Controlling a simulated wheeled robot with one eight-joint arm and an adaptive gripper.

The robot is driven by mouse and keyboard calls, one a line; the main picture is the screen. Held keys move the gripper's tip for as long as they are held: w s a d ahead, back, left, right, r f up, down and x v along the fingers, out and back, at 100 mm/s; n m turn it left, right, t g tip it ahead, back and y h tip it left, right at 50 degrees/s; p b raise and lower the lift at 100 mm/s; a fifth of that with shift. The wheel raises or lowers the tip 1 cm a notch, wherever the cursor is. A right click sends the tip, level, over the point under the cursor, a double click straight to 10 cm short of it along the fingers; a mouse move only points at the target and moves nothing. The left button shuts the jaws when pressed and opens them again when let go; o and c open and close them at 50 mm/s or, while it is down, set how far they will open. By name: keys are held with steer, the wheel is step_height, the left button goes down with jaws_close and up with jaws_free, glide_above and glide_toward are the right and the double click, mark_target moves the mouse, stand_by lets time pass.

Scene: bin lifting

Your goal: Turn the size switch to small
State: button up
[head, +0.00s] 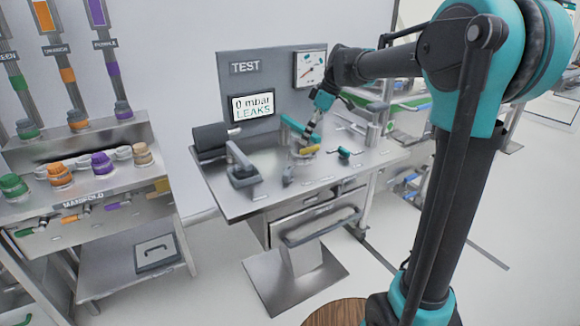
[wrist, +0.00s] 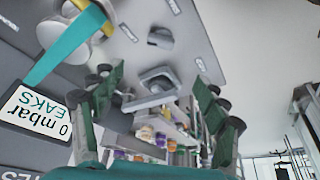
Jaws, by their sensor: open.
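A small grey knob (head: 288,176), which looks like the size switch, stands on the test bench top (head: 232,208). Pale labels lie around it, too small to read. In the wrist view a grey knob (wrist: 160,38), seemingly the same one, shows beyond the fingertips. My gripper (head: 320,104) is above the bench, behind the knob and to its right in the head view. In the wrist view my gripper (wrist: 160,78) has its fingers spread wide with nothing between them. It appears apart from the knob. The knob's setting cannot be told.
A teal lever (head: 294,125) and a yellow ring (head: 308,150) are close beside my gripper. A grey clamp-like block (head: 243,176) stands left of the knob, a teal knob (head: 345,153) right. The screen (head: 251,107) reads "0 mbar LEAKS". A manifold bench (head: 120,194) stands at left.

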mark_target(289, 171)
steer(key=x, duration=1.6)
steer(key=shift+f, duration=0.3)
steer(key=c, duration=1.2)
steer(key=shift+o, duration=0.2)
